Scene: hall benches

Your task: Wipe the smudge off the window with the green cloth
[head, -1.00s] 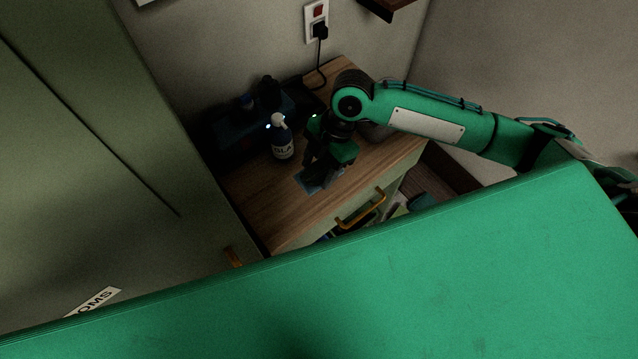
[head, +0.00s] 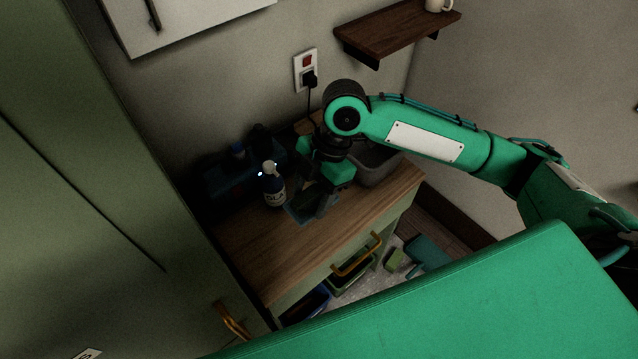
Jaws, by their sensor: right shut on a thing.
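My right gripper (head: 322,208) is low over the wooden bench top, fingers pointing down. It is shut on a thin, flat blue-green piece (head: 299,212) that looks like a cloth; the dim light leaves its exact colour unsure, and the fingers hide part of it. I cannot tell whether it still touches the bench top. My left gripper is not in view. No window and no smudge show in this view.
A spray bottle (head: 274,188) stands just left of the gripper, before a dark blue caddy (head: 225,180). A grey basin (head: 377,165) is behind right. The wooden bench top (head: 262,248) is clear in front. A wall shelf (head: 395,36) holds a mug (head: 438,5).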

